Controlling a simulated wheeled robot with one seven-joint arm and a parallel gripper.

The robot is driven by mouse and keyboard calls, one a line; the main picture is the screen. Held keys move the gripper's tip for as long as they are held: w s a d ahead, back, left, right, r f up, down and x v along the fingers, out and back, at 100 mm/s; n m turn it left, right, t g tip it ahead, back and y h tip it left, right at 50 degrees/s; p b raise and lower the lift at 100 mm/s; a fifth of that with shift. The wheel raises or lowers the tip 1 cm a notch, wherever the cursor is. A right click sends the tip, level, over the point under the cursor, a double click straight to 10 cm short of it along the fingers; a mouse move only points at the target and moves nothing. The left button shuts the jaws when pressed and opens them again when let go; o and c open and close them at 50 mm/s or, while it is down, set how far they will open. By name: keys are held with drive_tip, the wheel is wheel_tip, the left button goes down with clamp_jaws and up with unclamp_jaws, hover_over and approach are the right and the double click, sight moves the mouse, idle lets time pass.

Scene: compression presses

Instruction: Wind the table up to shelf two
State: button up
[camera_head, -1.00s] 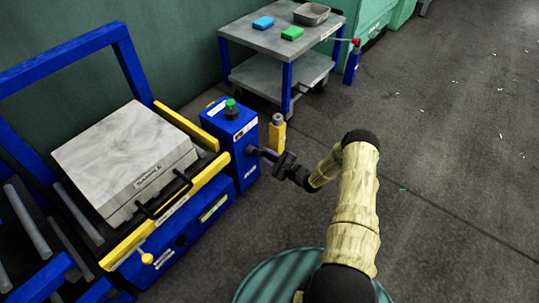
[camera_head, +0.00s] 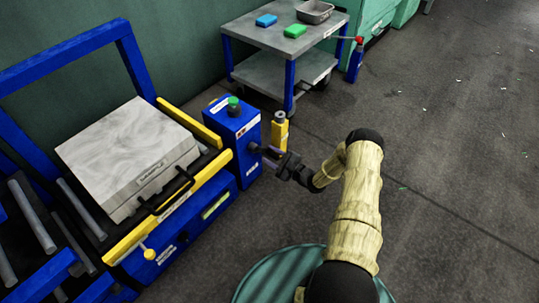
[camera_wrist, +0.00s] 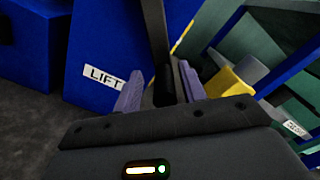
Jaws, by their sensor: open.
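The blue box (camera_head: 235,138) with a green button on top stands beside the roller table (camera_head: 190,203). In the wrist view this blue box (camera_wrist: 100,45) bears a LIFT label. A dark crank arm (camera_wrist: 155,25) runs down in front of it to a dark handle. A grey block marked SAMPLE (camera_head: 130,155) lies on the table behind a yellow rail. My gripper (camera_head: 270,156) is at the right side of the blue box. In the wrist view my gripper (camera_wrist: 160,92) has its purple fingers apart, one on each side of the handle. Contact cannot be told.
A two-shelf cart (camera_head: 275,35) stands at the back, with a blue block (camera_head: 266,20), a green block (camera_head: 295,31) and a grey tray (camera_head: 315,11) on top. A yellow post (camera_head: 279,132) stands just behind my gripper.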

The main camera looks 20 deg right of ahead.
drive_tip(key=p+v, duration=0.6)
drive_tip(key=v, duration=1)
drive_tip(key=shift+s, duration=0.25)
drive_tip(key=shift+d, duration=0.1)
